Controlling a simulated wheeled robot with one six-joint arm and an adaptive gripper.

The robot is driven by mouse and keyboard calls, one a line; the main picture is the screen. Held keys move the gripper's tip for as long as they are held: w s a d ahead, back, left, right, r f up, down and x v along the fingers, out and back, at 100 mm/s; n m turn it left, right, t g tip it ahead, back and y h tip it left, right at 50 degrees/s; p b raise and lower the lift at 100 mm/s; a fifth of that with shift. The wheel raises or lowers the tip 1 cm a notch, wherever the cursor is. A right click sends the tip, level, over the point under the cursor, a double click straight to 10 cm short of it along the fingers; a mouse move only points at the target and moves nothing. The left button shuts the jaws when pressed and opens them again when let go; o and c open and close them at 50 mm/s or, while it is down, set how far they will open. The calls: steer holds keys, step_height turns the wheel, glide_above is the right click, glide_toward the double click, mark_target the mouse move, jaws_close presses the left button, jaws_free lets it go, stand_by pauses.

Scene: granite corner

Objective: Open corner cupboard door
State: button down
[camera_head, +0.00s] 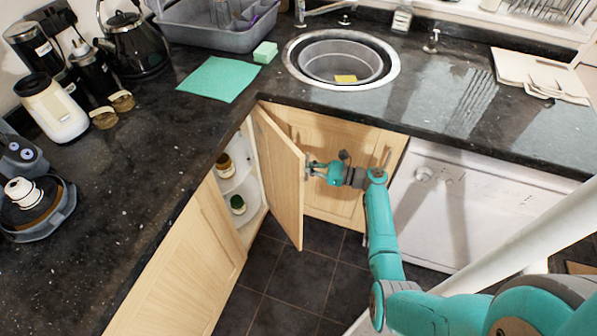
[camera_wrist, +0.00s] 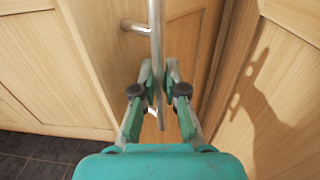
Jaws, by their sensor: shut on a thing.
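The corner cupboard door (camera_head: 280,165) is light wood and stands partly open, swung out from the left cabinet run. Behind it, shelves inside the cupboard (camera_head: 238,185) hold a few jars. My gripper (camera_head: 309,170) is at the outer face of the door, near its free edge. In the wrist view, the bar handle (camera_wrist: 157,50) is a metal bar running down between my two fingers (camera_wrist: 158,97). The fingers are shut on this handle. The handle's lower end shows between the fingers.
A second wooden door (camera_head: 335,150) stands under the sink (camera_head: 342,62), behind my gripper. A white dishwasher (camera_head: 450,200) is to the right. The dark tiled floor (camera_head: 295,280) in front of the open door is clear. The granite counter (camera_head: 150,150) overhangs the cabinets.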

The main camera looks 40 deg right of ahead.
steer(key=shift+d, duration=0.45)
steer(key=c, duration=1.2)
jaws_free()
steer(key=v, duration=1.2)
